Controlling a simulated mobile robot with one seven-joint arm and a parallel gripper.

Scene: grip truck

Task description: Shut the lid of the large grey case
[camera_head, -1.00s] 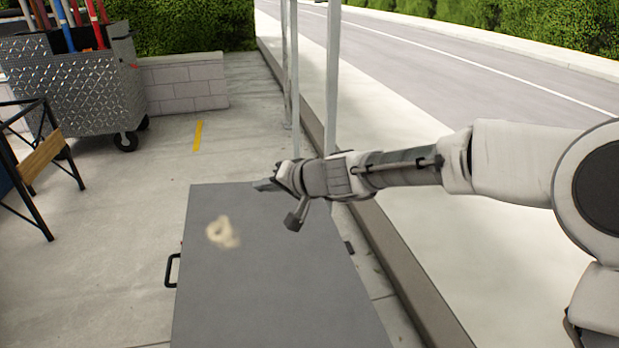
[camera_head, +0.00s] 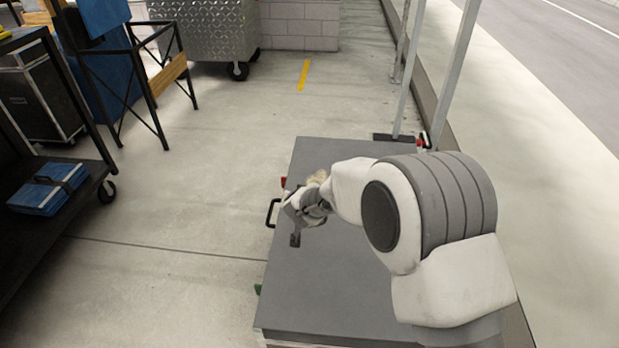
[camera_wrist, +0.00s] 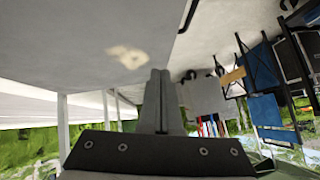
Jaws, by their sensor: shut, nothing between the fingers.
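The large grey case (camera_head: 335,285) stands on the pavement, and its flat grey lid faces up. The lid looks level and lies over the body, but I cannot tell whether it is fully seated. A black handle (camera_head: 272,213) is on the case's left side. A pale tan mark shows on the lid (camera_wrist: 75,40) in the wrist view. My gripper (camera_head: 294,207) is over the left part of the lid; contact cannot be told. In the wrist view its fingers (camera_wrist: 159,78) are together and empty.
A black cart (camera_head: 75,205) with a blue folded item (camera_head: 47,190) stands at left. A diamond-plate cart (camera_head: 205,30) stands at the back. Metal poles (camera_head: 450,75) rise behind the case at right. Pavement left of the case is clear.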

